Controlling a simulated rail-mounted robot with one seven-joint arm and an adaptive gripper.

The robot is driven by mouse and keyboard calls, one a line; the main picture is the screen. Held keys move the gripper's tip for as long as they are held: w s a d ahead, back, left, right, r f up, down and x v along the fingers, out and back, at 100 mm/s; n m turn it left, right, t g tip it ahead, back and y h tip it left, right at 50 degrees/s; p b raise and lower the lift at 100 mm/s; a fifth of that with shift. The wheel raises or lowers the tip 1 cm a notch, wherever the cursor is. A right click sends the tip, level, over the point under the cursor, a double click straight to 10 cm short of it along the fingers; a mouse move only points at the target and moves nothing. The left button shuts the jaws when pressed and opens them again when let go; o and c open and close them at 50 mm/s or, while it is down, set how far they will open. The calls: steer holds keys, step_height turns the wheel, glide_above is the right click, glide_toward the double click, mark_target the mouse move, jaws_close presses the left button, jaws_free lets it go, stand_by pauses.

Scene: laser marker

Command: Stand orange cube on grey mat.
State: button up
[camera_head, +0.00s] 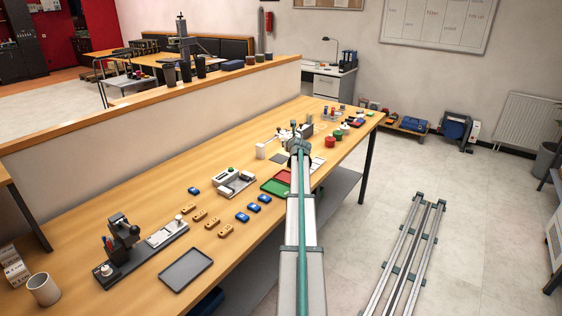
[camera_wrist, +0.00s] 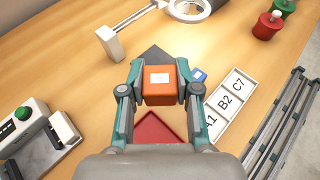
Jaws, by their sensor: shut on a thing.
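The orange cube (camera_wrist: 163,93) is between the two fingers of my gripper (camera_wrist: 160,76) in the wrist view, with a small white label on its upper face. My gripper is shut on it. A dark grey mat (camera_wrist: 153,54) lies on the table just beyond the cube and is partly covered by it. The cube appears to be above the table, but its exact height cannot be told. In the head view my gripper (camera_head: 299,148) is over the far half of the bench, and the cube cannot be made out there.
A red tray (camera_wrist: 158,124) lies below the gripper. A white strip marked A1, B2, C7 (camera_wrist: 226,103) and a small blue item (camera_wrist: 199,75) are on the right. A white block (camera_wrist: 109,43) stands at upper left, a device with a green button (camera_wrist: 24,114) at left.

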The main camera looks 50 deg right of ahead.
steer(key=p, duration=0.3)
glide_above(280, 158)
steer(key=s+a, duration=0.2)
steer(key=s, duration=0.1)
step_height(280, 158, down, 4)
steer(key=f, duration=0.1)
steer(key=w+f+p, duration=0.1)
steer(key=d+f, duration=0.1)
steer(key=f, duration=0.1)
steer(key=shift+w, duration=0.4)
steer(key=shift+w+d+f+p, duration=0.2)
steer(key=shift+w+f+p, duration=0.1)
steer(key=shift+f, duration=0.15)
steer(key=shift+w+d+f+p, duration=0.15)
steer(key=shift+w+f, duration=0.15)
steer(key=shift+f, duration=0.15)
steer(key=shift+f+p, duration=0.6)
steer(key=shift+f, duration=1)
steer(key=shift+f, duration=0.1)
steer(key=o, duration=0.9)
